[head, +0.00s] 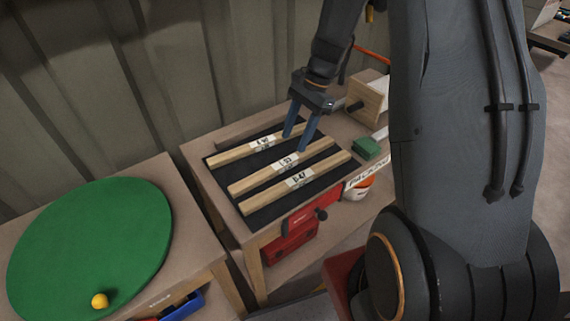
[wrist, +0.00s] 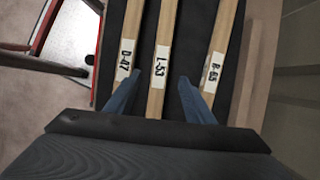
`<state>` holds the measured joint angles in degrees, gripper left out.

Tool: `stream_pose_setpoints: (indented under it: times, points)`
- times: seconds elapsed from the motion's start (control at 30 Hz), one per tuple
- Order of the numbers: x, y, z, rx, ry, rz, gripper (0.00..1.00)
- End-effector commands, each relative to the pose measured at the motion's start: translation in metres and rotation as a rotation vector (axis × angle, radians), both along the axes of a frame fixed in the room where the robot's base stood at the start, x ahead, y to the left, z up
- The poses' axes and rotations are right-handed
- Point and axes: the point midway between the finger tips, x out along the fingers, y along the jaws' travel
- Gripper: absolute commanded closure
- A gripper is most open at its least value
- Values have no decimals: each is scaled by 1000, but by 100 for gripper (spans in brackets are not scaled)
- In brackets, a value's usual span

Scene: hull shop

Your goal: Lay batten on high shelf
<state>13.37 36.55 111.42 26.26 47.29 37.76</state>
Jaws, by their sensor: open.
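Three pale wooden battens with white labels lie side by side on a dark mat (head: 250,169). The near batten (head: 325,168) shows in the wrist view (wrist: 132,25) with a label reading D-47. The middle batten (head: 250,184) carries L-53 and runs up the centre of the wrist view (wrist: 166,22). The far batten (head: 232,154) has a label like R-65 in the wrist view (wrist: 223,30). My gripper (head: 295,142) is open and empty above the middle batten. In the wrist view its blue fingers (wrist: 160,78) appear either side of that batten. I cannot identify the high shelf.
The mat lies on a wooden bench (head: 199,165) against a ribbed wall. A green block (head: 366,149) and a wooden box (head: 366,98) stand at its right. A red toolbox (head: 290,242) is below. A green disc (head: 85,240) with a yellow ball (head: 100,300) covers the left table.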

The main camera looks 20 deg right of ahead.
Motion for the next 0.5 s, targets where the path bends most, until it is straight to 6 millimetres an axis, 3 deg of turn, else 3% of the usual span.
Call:
stream_pose_setpoints:
  times: [0.5]
  points:
    - [-7,21,-53,2,5,-5,52]
